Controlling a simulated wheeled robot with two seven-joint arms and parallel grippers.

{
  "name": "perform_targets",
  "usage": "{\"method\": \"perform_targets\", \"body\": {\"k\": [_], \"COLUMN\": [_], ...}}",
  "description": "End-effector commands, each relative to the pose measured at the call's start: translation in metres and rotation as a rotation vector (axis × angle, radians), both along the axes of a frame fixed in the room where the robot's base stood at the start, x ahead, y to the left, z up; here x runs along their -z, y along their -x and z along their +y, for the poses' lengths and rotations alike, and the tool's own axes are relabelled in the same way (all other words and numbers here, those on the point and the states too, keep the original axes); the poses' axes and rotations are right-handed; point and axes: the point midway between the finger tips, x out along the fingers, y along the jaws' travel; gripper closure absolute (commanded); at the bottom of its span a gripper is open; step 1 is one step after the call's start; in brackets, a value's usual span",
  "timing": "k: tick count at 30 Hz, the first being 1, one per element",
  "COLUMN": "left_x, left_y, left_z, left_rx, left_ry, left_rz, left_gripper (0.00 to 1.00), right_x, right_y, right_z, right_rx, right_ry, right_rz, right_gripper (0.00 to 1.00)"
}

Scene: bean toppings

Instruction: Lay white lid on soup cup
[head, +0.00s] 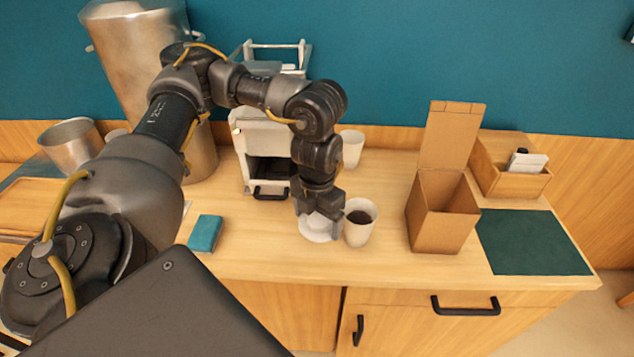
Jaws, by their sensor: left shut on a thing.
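My left gripper (322,212) points down over the counter and is shut on the white lid (316,232). The lid is round and is partly hidden by the fingers. The soup cup (359,233) is white, upright and open, with dark contents showing. It stands just right of the lid and gripper. I cannot tell whether the lid touches the counter or the cup's side. My right gripper is not in view.
Another white cup (352,150) stands behind. An open cardboard box (435,225) is to the right, beside a dark green mat (530,243). A white appliance (250,135) stands behind my gripper. A teal block (205,233) lies at left on the wooden counter (275,260).

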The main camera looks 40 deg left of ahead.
Motion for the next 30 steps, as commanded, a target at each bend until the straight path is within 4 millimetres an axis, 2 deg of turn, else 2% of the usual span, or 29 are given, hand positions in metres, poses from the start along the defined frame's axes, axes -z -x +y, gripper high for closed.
{"method": "perform_targets", "body": {"k": [3, 11, 16, 20, 30], "left_x": [-0.005, -0.008, -0.01, -0.012, -0.018], "left_y": [0.008, 0.014, 0.014, 0.013, 0.014], "left_z": [-0.008, -0.013, -0.018, -0.027, -0.057], "left_rx": [0.003, 0.005, 0.156, 0.469, 1.591], "left_ry": [0.001, 0.0, 0.002, 0.004, 0.004], "left_rz": [-0.001, 0.0, -0.002, -0.004, -0.011], "left_gripper": [0.34, 0.34, 0.34, 0.34, 0.34], "right_x": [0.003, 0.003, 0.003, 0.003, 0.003], "right_y": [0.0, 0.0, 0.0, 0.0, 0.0], "right_z": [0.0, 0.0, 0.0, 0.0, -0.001], "right_rx": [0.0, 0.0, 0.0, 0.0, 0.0], "right_ry": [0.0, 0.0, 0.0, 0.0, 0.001], "right_rz": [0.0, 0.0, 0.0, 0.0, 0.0], "right_gripper": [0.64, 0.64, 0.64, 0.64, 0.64]}}
